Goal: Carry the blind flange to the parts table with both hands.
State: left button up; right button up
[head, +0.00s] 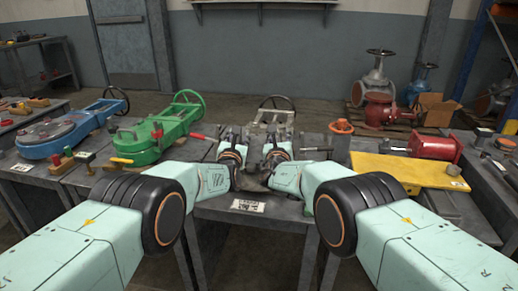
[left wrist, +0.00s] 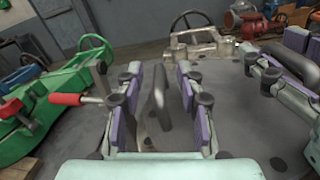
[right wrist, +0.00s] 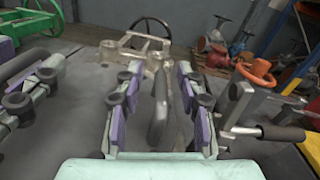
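The blind flange (left wrist: 235,110) appears as a broad dark grey disc lying flat in the left wrist view, with round dark spots and two upright bar handles. In the head view my arms mostly hide it. My left gripper (head: 236,150) is open, its purple-padded fingers on either side of one handle (left wrist: 161,95), with gaps showing. My right gripper (head: 274,154) is open around the other handle (right wrist: 158,108), also with gaps. I cannot tell which table is the parts table.
Behind the flange stands a bare-metal valve with a handwheel (head: 276,103). A green valve (head: 160,135) and a blue valve (head: 70,132) lie to the left. A yellow plate (head: 405,169) and a red cylinder (head: 436,146) are at right. Red valves (head: 385,110) stand on the floor behind.

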pick_arm(q)
jog(key=shift+w, duration=0.25)
pick_arm(e)
jog(key=shift+w+d, duration=0.1)
jog(key=shift+w, duration=0.15)
pick_arm(q)
grip_shut()
pick_arm(e)
grip_shut()
jog(key=shift+d, duration=0.1)
pick_arm(q)
jog(key=shift+w+r, duration=0.1)
jog(key=shift+r, duration=0.25)
pick_arm(e)
jog(key=shift+w+r, duration=0.1)
jog(key=shift+r, duration=0.25)
pick_arm(q)
jog(key=shift+w+f, duration=0.1)
pick_arm(e)
jog(key=shift+w+f, duration=0.1)
